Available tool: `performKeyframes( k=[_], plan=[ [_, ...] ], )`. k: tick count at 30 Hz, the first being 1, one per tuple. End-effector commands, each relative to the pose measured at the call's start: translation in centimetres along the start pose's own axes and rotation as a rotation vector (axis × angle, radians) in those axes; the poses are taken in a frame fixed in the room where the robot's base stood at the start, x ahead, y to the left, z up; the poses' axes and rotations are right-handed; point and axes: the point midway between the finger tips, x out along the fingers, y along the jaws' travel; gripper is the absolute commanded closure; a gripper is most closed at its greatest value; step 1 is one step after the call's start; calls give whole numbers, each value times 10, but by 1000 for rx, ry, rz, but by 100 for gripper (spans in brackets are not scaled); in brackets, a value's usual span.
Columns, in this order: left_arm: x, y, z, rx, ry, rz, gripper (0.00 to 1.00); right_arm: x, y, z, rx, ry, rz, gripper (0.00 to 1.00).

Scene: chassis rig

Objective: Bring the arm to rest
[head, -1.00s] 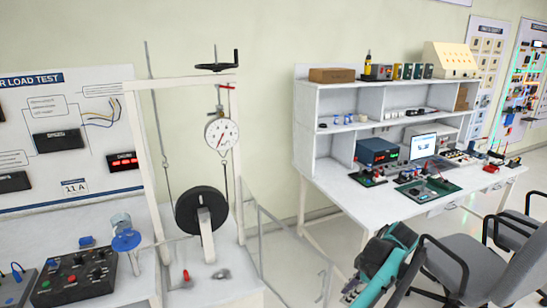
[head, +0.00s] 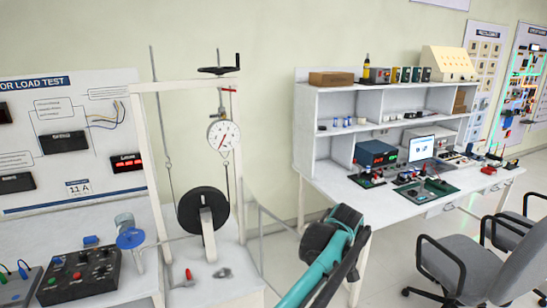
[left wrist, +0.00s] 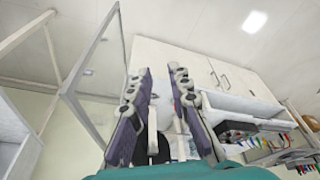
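My teal and black arm (head: 325,258) reaches up from the bottom edge of the head view, right of the white frame and in front of the workbench. No fingers show on this part, and I cannot tell which of my arms it is. My left gripper (left wrist: 161,72) shows in the left wrist view. Its two dark fingers stand apart and nothing is seen held between them. Pale panels and a white upright lie behind the fingers. My right gripper is not in view.
The white frame with a round dial (head: 223,134) and black wheel (head: 203,210) stands left of the arm. A black control box (head: 80,275) sits at lower left. The workbench (head: 335,186) and grey chairs (head: 455,265) are to the right. Floor between bench and chairs is open.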

Motion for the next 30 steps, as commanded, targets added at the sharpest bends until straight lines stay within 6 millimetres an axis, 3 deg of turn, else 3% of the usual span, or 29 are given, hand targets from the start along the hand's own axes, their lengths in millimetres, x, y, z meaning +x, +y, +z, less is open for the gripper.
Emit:
performKeyframes(
  k=[6,12,21,25,30],
  plan=[
    [-14,-82,-65,204,-30,112,81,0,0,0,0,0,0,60],
    [-10,-170,-98,414,5,238,81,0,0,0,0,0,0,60],
    [27,-291,-101,699,173,377,81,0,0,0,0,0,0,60],
    [46,-322,-94,786,251,399,81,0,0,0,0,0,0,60],
    [60,-340,-88,846,305,407,81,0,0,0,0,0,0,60]
  ],
)
